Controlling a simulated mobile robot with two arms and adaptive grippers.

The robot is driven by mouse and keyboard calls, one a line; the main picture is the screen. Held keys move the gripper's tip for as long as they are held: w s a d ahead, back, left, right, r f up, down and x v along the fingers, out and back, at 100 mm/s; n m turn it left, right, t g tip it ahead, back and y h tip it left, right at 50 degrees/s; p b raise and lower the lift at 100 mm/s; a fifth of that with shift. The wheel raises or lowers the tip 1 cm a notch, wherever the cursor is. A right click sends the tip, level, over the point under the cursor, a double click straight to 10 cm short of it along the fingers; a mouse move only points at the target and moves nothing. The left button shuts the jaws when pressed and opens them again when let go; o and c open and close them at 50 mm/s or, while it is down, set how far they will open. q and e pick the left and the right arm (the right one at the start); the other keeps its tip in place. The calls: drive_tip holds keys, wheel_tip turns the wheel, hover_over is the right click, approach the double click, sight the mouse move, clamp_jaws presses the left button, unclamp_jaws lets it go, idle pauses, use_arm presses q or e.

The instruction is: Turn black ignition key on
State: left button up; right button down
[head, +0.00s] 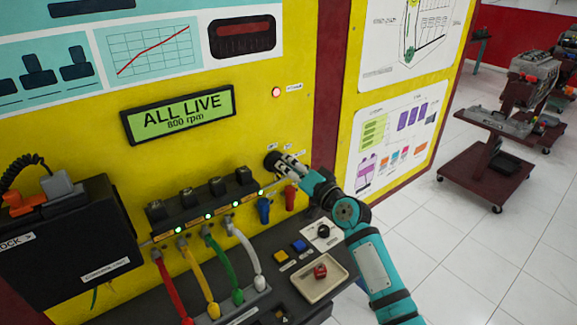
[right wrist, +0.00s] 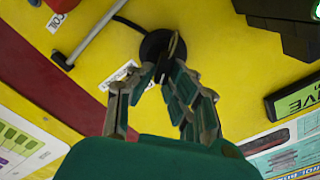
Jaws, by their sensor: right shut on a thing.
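The black ignition switch (head: 271,160) is on the yellow panel, right of the row of coils; its round black body (right wrist: 155,44) shows at the top of the right wrist view. The black key (right wrist: 173,46) stands out from it, partly hidden by my fingers. My right gripper (head: 284,163) is at the switch, with its fingers closed around the key; the fingertips also show in the right wrist view (right wrist: 168,72). The display (head: 178,114) reads "ALL LIVE" with an rpm line below. My left gripper is not in view.
Red, yellow, green and white leads (head: 206,264) run below the black coil row (head: 204,203), which has lit green lamps. Blue (head: 264,210) and red (head: 290,197) parts hang below the switch. A tray (head: 323,278) holds a red part. A black box (head: 68,243) stands left.

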drive_tip(key=shift+f+m, duration=0.1)
drive_tip(key=shift+m, duration=0.5)
drive_tip(key=c, duration=1.3)
unclamp_jaws()
drive_tip(key=shift+d, duration=0.1)
drive_tip(key=shift+s+d, duration=0.25)
drive_tip(key=shift+s, duration=0.1)
drive_tip(key=v, duration=1.1)
